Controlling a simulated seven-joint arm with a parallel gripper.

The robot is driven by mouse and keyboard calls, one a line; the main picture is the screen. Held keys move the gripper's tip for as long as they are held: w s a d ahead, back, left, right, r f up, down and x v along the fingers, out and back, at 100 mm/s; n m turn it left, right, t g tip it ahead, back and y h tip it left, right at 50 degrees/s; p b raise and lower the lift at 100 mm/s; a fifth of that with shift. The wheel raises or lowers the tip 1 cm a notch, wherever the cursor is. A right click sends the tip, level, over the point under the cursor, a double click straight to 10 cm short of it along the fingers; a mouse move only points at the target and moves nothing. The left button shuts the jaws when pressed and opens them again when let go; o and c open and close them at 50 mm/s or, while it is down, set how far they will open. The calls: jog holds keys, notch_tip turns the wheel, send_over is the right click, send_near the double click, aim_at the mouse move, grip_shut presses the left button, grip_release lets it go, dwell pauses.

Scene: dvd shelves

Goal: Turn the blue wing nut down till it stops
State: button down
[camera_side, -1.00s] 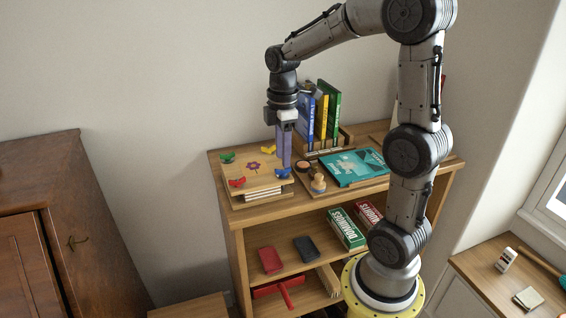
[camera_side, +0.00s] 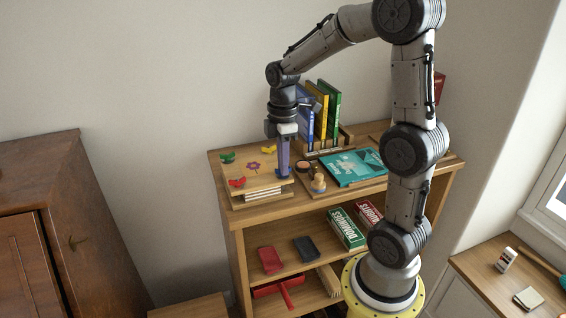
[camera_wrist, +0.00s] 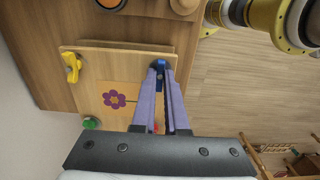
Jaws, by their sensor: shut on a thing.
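The blue wing nut (camera_side: 284,174) sits at the right front corner of the wooden flower press (camera_side: 262,181), on top of its board. My gripper (camera_side: 284,168) points straight down over that corner and is shut on the wing nut. In the wrist view the blue wing nut (camera_wrist: 161,66) shows between the tips of my two purple fingers (camera_wrist: 161,76), which hide part of it. A green wing nut (camera_side: 227,157), a yellow one (camera_side: 268,150) and a red one (camera_side: 237,182) sit at the other corners.
A small wooden figure (camera_side: 318,184) and a round pot (camera_side: 303,166) stand close to the right of the press. A teal book (camera_side: 350,167) lies farther right. Upright books (camera_side: 322,112) stand behind, near my gripper.

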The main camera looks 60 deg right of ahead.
jog(key=shift+m, duration=0.3)
jog(key=m, duration=1.9)
dwell(0.6)
jog(key=c, duration=0.9)
grip_release()
jog(key=shift+c, duration=0.2)
